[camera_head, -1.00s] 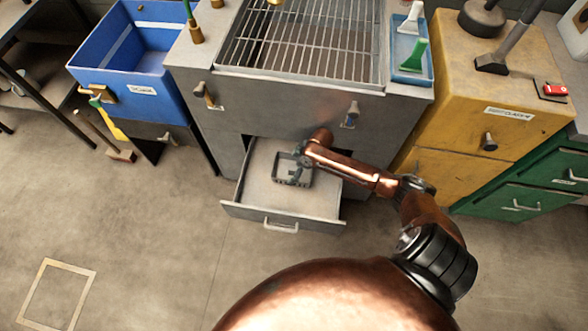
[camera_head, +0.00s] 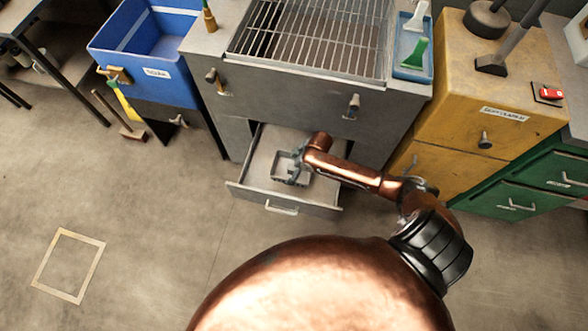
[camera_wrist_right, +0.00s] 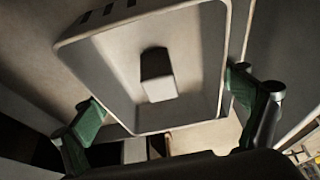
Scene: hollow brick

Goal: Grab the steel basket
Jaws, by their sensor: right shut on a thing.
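The steel basket (camera_head: 279,175) is a small grey rectangular tray, seen inside the open drawer (camera_head: 240,190) of the grey grill cabinet. My right gripper (camera_head: 298,166) reaches it from the right and is shut on it. In the right wrist view the basket (camera_wrist_right: 205,70) fills the middle, with a raised block inside and slots in one wall. The green-padded fingers of the right gripper (camera_wrist_right: 165,112) lie along its two sides. Whether its underside touches the drawer floor cannot be told. My left gripper is not in view.
The grey cabinet (camera_head: 290,105) with a grill rack stands above the drawer. A blue bin (camera_head: 165,80) and a hand brush (camera_head: 124,106) are at left. Yellow (camera_head: 455,120) and green (camera_head: 515,195) cabinets stand at right. The floor at front left is clear around a taped square (camera_head: 48,287).

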